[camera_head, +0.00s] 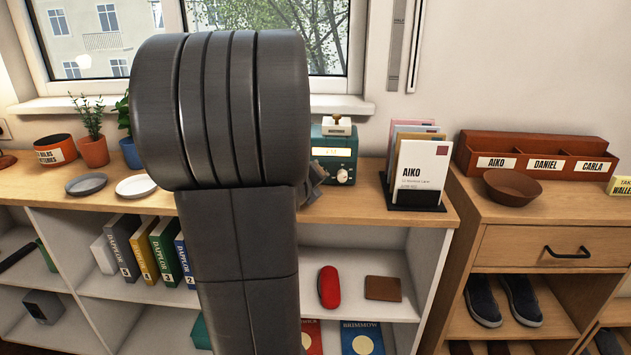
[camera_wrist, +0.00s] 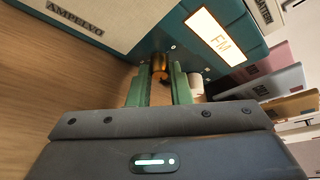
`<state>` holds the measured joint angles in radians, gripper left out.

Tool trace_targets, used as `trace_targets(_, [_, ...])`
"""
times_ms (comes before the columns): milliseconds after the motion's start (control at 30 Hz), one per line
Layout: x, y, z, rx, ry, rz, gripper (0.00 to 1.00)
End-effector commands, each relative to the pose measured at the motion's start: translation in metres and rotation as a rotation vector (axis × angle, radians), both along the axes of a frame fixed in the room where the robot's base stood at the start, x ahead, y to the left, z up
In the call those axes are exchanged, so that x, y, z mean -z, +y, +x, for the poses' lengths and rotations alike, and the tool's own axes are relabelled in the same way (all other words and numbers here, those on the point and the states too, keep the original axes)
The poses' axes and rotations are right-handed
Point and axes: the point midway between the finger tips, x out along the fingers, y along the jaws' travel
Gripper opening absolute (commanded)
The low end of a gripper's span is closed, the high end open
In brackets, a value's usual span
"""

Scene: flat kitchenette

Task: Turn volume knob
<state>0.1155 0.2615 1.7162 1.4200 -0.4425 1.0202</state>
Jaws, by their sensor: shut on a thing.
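A teal radio (camera_head: 345,140) stands on the wooden counter, with a lit display and a knob (camera_head: 342,176) showing below it. In the wrist view the radio (camera_wrist: 180,42) shows a lit FM display (camera_wrist: 216,36) and a cream panel lettered AMPELVO (camera_wrist: 75,6). My gripper (camera_wrist: 160,82) has its green fingers on either side of a brass knob (camera_wrist: 159,66) and is shut on it. A pale knob (camera_wrist: 195,84) is partly hidden beside the right finger. In the head view my arm hides the radio's left part and most of my gripper.
A card holder (camera_head: 415,205) with upright envelopes stands close right of the radio. A small block (camera_head: 337,127) sits on top of the radio. Plates (camera_head: 136,186) and potted plants (camera_head: 93,150) are at the left. The window sill (camera_head: 345,106) runs behind.

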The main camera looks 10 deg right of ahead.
Motion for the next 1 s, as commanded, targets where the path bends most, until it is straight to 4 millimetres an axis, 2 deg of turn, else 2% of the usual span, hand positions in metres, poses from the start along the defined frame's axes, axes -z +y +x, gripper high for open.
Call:
trace_targets(667, [0.0016,0.0004,-0.0002,0.000,0.022,-0.066,0.00])
trace_targets(700, [0.0017,0.0004,-0.0003,0.000,0.022,-0.066,0.20])
trace_targets(800, [0.0016,0.0004,-0.0002,0.000,0.022,-0.066,0.40])
trace_targets(1000, [0.0012,0.0004,-0.0001,0.000,0.020,-0.066,0.40])
